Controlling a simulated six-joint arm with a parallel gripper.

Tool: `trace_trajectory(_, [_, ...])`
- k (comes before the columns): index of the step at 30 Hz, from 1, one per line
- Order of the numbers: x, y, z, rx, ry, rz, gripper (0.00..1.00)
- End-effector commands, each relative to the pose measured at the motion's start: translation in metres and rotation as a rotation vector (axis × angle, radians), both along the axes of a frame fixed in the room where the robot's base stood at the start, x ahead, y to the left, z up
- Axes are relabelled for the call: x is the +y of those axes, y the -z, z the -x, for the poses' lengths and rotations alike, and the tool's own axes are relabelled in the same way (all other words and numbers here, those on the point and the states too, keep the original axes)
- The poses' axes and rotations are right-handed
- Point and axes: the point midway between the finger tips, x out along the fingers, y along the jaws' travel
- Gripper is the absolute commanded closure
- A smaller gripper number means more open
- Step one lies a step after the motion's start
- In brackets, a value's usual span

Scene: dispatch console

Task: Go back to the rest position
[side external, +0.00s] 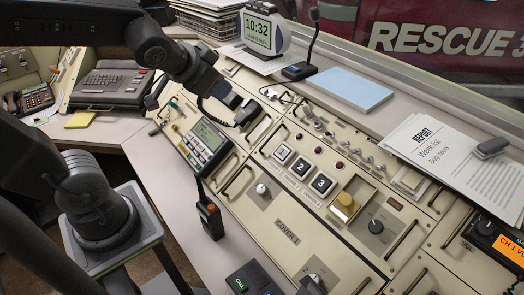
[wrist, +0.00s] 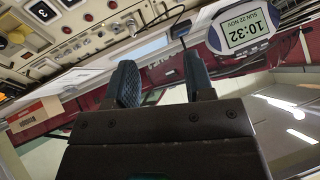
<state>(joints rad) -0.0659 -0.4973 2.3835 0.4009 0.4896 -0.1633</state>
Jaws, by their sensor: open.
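My gripper (side external: 240,106) is in the upper middle of the side external view, above the console's back-left part, near the grey handset unit with a small green screen (side external: 208,136). In the wrist view my gripper (wrist: 160,75) shows two dark fingers apart, with nothing between them. The sloped beige console (side external: 285,225) fills the middle of the side external view. Whether the fingers touch anything is not clear in the side external view.
A clock reading 10:32 (side external: 262,33) and a desk microphone (side external: 303,66) stand behind my gripper. A blue pad (side external: 349,90) and report papers (side external: 446,156) lie on the back ledge. A radio handset (side external: 210,216) is at the console's left edge. A keyboard device (side external: 112,85) sits left.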

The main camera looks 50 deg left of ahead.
Motion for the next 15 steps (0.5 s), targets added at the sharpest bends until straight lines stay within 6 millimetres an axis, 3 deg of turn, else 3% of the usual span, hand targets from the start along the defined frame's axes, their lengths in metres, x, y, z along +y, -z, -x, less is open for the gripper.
trace_trajectory(1, [-0.011,0.001,0.022,0.049,-0.012,0.053,0.52])
trace_trajectory(3, [-0.025,0.006,0.049,0.127,-0.015,0.127,0.52])
trace_trajectory(6, [-0.042,0.011,0.077,0.214,-0.001,0.209,0.52])
trace_trajectory(10, [-0.054,0.014,0.095,0.270,0.020,0.265,0.52])
trace_trajectory(15, [-0.056,0.014,0.098,0.282,0.023,0.276,0.52])
